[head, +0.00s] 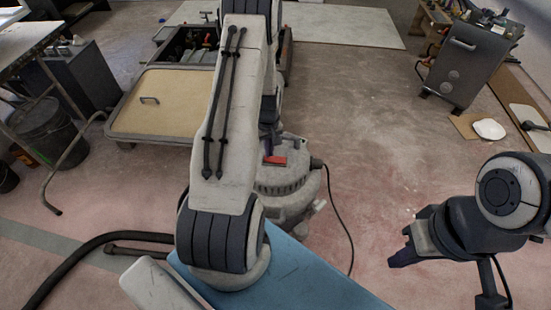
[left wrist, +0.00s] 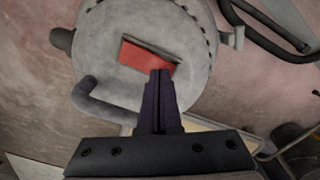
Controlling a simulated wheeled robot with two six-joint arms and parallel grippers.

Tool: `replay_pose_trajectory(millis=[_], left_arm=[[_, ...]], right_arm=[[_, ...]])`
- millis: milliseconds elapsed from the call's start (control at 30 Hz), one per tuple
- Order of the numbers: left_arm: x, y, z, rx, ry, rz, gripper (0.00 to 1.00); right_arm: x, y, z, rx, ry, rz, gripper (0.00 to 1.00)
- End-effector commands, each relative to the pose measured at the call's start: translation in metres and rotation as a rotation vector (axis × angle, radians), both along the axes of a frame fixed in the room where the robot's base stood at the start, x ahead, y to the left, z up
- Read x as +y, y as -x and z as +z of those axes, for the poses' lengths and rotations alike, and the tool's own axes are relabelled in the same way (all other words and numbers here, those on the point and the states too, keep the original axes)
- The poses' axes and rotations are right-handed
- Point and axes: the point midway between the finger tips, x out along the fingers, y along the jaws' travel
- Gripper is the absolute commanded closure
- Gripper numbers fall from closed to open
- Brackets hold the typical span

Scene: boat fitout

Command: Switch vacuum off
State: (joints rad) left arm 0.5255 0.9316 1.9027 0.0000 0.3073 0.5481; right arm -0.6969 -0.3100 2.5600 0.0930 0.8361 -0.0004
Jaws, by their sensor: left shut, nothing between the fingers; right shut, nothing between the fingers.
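The vacuum (head: 288,183) is a round grey canister standing on the floor in the middle of the head view, partly hidden behind my left arm. Its red switch (head: 276,160) sits on top. In the left wrist view the grey lid (left wrist: 183,25) fills the upper middle, with the red switch (left wrist: 140,57) in a dark-edged recess. My left gripper (left wrist: 160,73) is shut and empty, its tips over the lower right part of the switch. I cannot tell whether they touch it. My right gripper (head: 396,253) is shut and empty, at the right, away from the vacuum.
A blue surface (head: 310,282) lies in front of the vacuum. A black hose (head: 75,262) runs at the left and a cord (head: 341,215) on the right. A wooden-topped cart (head: 150,112) stands behind left, a grey cabinet (head: 466,62) at the back right. Floor right of the vacuum is open.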

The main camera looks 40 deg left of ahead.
Motion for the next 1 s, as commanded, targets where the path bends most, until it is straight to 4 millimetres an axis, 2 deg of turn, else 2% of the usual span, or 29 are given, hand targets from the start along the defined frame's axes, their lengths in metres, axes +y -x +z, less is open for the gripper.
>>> replay_pose_trajectory(millis=[633, 833, 1000], left_arm=[[0.0, 0.0, -0.011, 0.0, 0.001, 0.0, 1.0], [0.0, 0.0, -0.004, 0.0, 0.0, 0.0, 1.0], [0.0, 0.0, 0.01, 0.0, 0.0, 0.0, 1.0]], right_arm=[[0.0, 0.0, -0.007, 0.0, 0.0, 0.0, 1.0], [0.0, 0.0, -0.001, 0.0, 0.0, 0.0, 1.0], [0.0, 0.0, 0.011, 0.0, 0.0, 0.0, 1.0]])
